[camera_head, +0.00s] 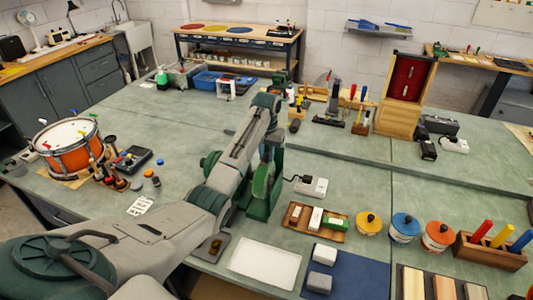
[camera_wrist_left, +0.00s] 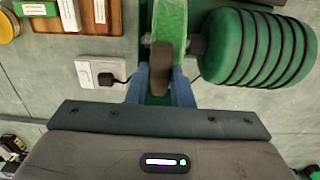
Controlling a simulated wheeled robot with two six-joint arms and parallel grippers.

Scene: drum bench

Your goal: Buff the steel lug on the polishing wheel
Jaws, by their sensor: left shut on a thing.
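My left gripper (camera_wrist_left: 160,88) shows its two blue fingers in the left wrist view, shut on a dull brownish piece that I take for the steel lug (camera_wrist_left: 161,62). The lug's far end overlaps the rim of a bright green wheel (camera_wrist_left: 170,20); I cannot tell if they touch. A ribbed dark green cylinder (camera_wrist_left: 255,46) is on the same machine, right of the wheel. In the head view the green polishing machine (camera_head: 262,190) stands mid-bench, partly hidden by my left arm, which also hides the fingertips and lug. My right gripper is not in view.
A white socket box (camera_head: 311,187) with a black plug lies just right of the machine, near a wooden tray (camera_head: 292,226) of bars. A white tray (camera_head: 264,264) and blue mat (camera_head: 348,277) lie in front. An orange drum (camera_head: 68,148) stands left.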

